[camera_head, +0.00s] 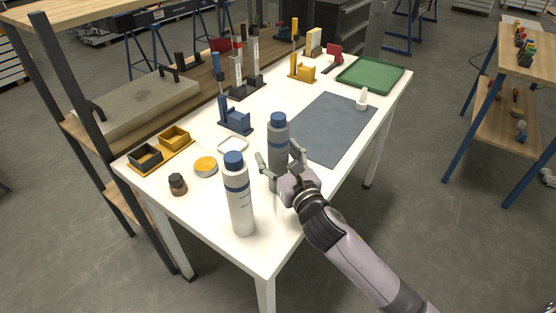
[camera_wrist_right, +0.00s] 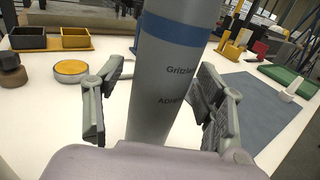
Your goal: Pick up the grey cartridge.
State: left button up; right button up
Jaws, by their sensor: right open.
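The grey cartridge (camera_head: 278,150) stands upright on the white table, with a blue cap and a blue band. My right gripper (camera_head: 279,168) is open, with its fingers on either side of the lower part of the cartridge. In the right wrist view the cartridge (camera_wrist_right: 168,75) stands between the two spread fingers (camera_wrist_right: 155,100), with a visible gap on the left; contact on the right finger I cannot tell. Its cap and base are out of that view. My left gripper is not in view.
A white cartridge (camera_head: 239,205) with a blue cap stands at the near left of the gripper. A green tray (camera_head: 371,74) is at the far corner. Yellow and black bins (camera_head: 174,138) stand left.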

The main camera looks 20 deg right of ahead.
jog(key=shift+s, duration=0.1)
jog(key=shift+c, duration=0.5)
jog(key=shift+r, duration=0.15)
grip_shut()
